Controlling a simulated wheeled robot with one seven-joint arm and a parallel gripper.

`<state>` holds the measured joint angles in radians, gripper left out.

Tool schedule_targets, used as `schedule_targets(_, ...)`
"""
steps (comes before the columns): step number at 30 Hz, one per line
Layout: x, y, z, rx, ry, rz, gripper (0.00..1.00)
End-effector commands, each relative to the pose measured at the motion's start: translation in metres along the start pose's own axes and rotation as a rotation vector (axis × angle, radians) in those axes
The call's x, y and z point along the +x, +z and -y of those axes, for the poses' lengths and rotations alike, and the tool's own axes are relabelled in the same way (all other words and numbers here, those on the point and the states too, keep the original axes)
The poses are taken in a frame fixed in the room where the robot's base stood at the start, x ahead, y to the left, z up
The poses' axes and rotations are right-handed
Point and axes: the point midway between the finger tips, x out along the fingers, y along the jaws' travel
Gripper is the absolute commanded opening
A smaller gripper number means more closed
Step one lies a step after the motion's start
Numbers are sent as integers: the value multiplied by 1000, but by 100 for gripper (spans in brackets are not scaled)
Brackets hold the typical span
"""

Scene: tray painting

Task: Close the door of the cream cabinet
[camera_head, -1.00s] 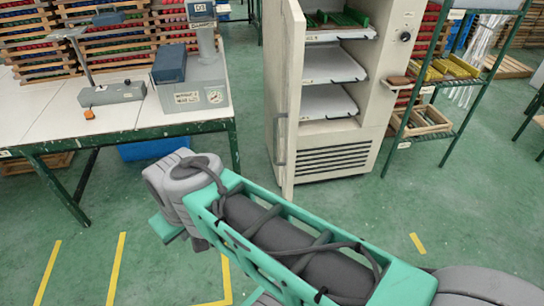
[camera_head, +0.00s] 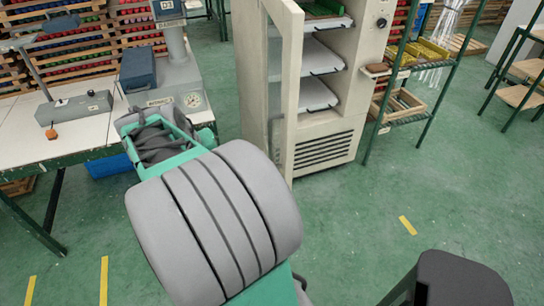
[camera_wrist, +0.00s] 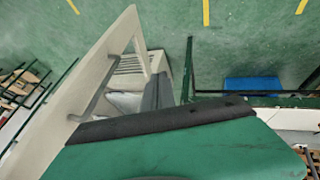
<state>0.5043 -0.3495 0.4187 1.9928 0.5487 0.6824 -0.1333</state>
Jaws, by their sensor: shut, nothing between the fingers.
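The cream cabinet (camera_head: 325,135) stands at upper middle in the head view, with shelves of white trays inside. Its door (camera_head: 288,110) is swung wide open and points toward me, seen almost edge-on. In the wrist view the door (camera_wrist: 112,50) fills the upper left, tilted, with its bar handle (camera_wrist: 97,97) showing. My gripper (camera_wrist: 165,118) appears as a dark-edged green shape across the bottom of the wrist view, shut and empty. The handle looks apart from it. The gap between gripper and door is hard to judge.
A worktable (camera_head: 90,138) with a grey scale (camera_head: 170,85) stands left of the cabinet, a blue bin (camera_head: 105,163) under it. A green rack (camera_head: 430,105) with wooden trays stands close on the right. The green floor in front right is open.

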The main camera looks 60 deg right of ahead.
Motion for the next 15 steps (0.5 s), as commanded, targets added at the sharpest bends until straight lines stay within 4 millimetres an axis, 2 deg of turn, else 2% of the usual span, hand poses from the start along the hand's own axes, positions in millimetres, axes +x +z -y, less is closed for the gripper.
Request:
schedule_targets(1, 25, -3, -40, 81, 89, 23, 0)
schedule_targets(3, 43, -4, -82, 155, 183, 41, 0)
schedule_targets(5, 50, -3, -103, 189, 229, 50, 0)
schedule_targets(7, 56, -2, -114, 204, 252, 54, 0)
schedule_targets(11, 70, -2, -117, 202, 252, 54, 0)
schedule_targets(15, 98, 2, -124, 202, 250, 56, 0)
